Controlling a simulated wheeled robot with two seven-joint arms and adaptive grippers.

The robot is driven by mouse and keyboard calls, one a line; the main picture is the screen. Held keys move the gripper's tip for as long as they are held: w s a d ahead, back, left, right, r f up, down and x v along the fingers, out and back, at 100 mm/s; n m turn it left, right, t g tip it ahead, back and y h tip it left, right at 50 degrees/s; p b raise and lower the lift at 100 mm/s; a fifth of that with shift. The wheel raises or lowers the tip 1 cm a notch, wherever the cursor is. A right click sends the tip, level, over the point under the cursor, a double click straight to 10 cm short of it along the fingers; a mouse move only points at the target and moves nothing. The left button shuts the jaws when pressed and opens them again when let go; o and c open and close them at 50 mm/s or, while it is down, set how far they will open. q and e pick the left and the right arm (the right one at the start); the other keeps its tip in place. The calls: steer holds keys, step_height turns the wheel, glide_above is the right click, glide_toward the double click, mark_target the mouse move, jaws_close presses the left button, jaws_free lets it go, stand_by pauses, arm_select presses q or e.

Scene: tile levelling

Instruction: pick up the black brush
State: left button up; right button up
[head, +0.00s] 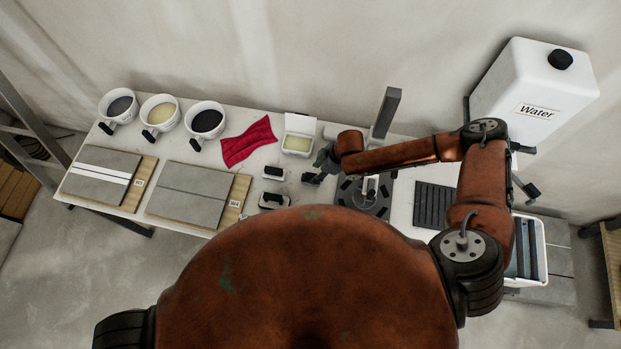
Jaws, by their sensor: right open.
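Two small black-and-white items lie on the table in front of the red cloth: a far one (273,172) and a near one (272,200). They are too small to tell whether either is the black brush. My right gripper (316,170) is open, reaching in from the right, just right of the far item and apart from it. Nothing shows between its fingers. My left gripper is not in view. My own body hides the front edge of the table's middle.
Several cups (205,118) stand at the back left, with tile boards (188,193) in front. A red cloth (248,142) and a white box (298,137) lie behind the small items. A water container (530,90) stands far right.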

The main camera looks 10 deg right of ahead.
mark_target(313, 175)
steer(key=x, duration=0.4)
steer(key=shift+s+a+f+p, duration=0.15)
steer(key=shift+a+f+p, duration=0.15)
steer(key=shift+f, duration=0.05)
steer(key=shift+c, duration=0.6)
jaws_close()
